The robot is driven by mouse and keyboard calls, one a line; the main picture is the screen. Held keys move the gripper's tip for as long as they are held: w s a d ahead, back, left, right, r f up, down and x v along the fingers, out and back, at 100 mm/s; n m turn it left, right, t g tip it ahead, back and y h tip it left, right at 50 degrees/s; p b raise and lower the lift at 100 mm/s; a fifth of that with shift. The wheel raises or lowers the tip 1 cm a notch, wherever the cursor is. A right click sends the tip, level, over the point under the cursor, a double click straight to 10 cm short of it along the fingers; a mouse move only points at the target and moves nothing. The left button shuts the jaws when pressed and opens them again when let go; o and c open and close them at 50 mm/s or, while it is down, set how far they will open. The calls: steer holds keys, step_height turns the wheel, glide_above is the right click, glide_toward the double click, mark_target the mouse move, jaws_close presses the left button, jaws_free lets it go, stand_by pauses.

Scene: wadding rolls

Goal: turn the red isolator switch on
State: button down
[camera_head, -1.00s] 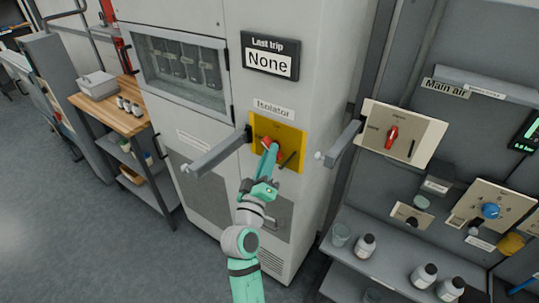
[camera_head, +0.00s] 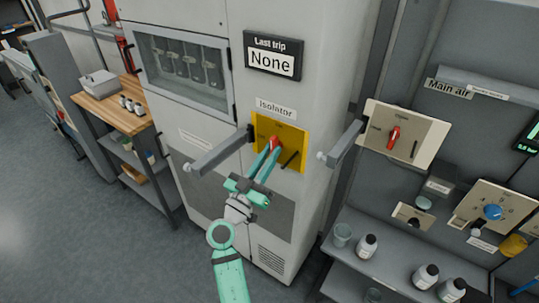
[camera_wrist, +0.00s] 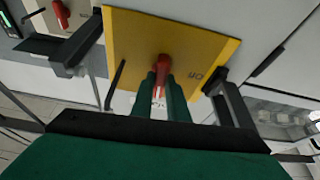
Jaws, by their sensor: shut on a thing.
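The red isolator switch (camera_head: 275,143) sits on a yellow plate (camera_head: 292,133) on the grey cabinet, under an "Isolator" label (camera_head: 276,108). In the wrist view the red handle (camera_wrist: 162,66) shows between my fingertips, with the plate (camera_wrist: 205,45) behind it. The word "On" is printed on the plate, to the right of the handle in the wrist view. My gripper (camera_head: 270,155) reaches the switch from below and is shut on its handle; it also shows in the wrist view (camera_wrist: 162,82). The fingers hide part of the handle, and its exact angle is hard to tell.
A grey bar (camera_head: 220,153) sticks out left of the plate and another (camera_head: 343,146) to its right. A second red switch (camera_head: 394,137) is on a beige plate further right. Bottles (camera_head: 366,246) stand on a shelf at lower right. A "Last trip" sign (camera_head: 272,56) reads "None".

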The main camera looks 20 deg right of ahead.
steer(key=shift+a+f+m+g, duration=0.1)
steer(key=shift+m+g, duration=0.3)
steer(key=shift+m, duration=0.4)
steer(key=c, duration=1.7)
jaws_free()
steer(key=shift+w, duration=0.1)
